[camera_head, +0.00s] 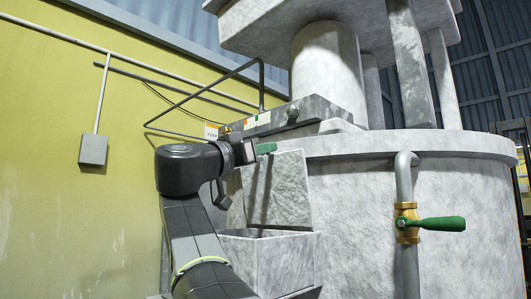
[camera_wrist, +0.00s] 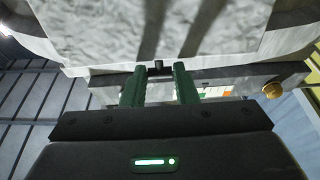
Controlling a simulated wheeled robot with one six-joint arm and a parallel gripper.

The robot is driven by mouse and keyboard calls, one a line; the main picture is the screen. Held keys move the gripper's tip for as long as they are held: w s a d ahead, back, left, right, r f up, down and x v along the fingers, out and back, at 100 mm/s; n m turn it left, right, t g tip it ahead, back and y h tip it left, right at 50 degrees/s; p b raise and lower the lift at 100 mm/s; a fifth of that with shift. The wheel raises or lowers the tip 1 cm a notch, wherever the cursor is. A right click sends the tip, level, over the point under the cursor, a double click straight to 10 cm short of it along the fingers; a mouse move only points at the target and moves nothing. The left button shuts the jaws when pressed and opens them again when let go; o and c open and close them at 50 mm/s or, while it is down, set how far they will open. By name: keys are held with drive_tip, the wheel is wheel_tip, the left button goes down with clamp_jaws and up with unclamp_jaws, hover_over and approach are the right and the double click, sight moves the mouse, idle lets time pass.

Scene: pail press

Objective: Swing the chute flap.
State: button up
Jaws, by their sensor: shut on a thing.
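The chute flap (camera_head: 280,190) is a rough grey plate on the front left of the big press vat. It stands nearly upright above an open grey chute box (camera_head: 290,262). My gripper (camera_head: 268,148) is at the flap's top edge, its green fingers coming in from the left. In the wrist view, the flap (camera_wrist: 105,35) fills the top, with finger-like shadows on it. My gripper's fingers (camera_wrist: 158,72) stand on both sides of a small dark tab (camera_wrist: 158,65) at the flap's edge. The exact contact is hard to see.
A grey bar with coloured labels (camera_head: 262,121) runs just above my gripper. A pipe with a brass valve and green handle (camera_head: 440,224) stands at the right. The yellow wall (camera_head: 50,180) with pipes and a grey box (camera_head: 93,150) is at the left.

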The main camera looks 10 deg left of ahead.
drive_tip(key=shift+b+v, duration=0.55)
drive_tip(key=shift+v, duration=1.1)
drive_tip(key=shift+f+b+v, duration=0.25)
drive_tip(key=shift+b+v, duration=0.55)
drive_tip(key=shift+v, duration=0.55)
drive_tip(key=shift+f+b+v, duration=0.25)
drive_tip(key=shift+b+v, duration=0.55)
drive_tip(key=shift+v, duration=0.6)
drive_tip(key=shift+w+d, duration=0.1)
drive_tip(key=shift+w, duration=0.05)
drive_tip(key=shift+s+a+f+b, duration=0.4)
drive_tip(key=shift+s+f+b, duration=0.1)
drive_tip(key=shift+f+b, duration=0.15)
drive_tip(key=shift+s+a+f+b, duration=0.4)
drive_tip(key=shift+s+f+b, duration=0.05)
drive_tip(key=shift+f+b, duration=0.2)
drive_tip(key=shift+s+a+f+b, duration=0.4)
drive_tip(key=shift+s+f+b, duration=0.1)
drive_tip(key=shift+f+b, duration=0.15)
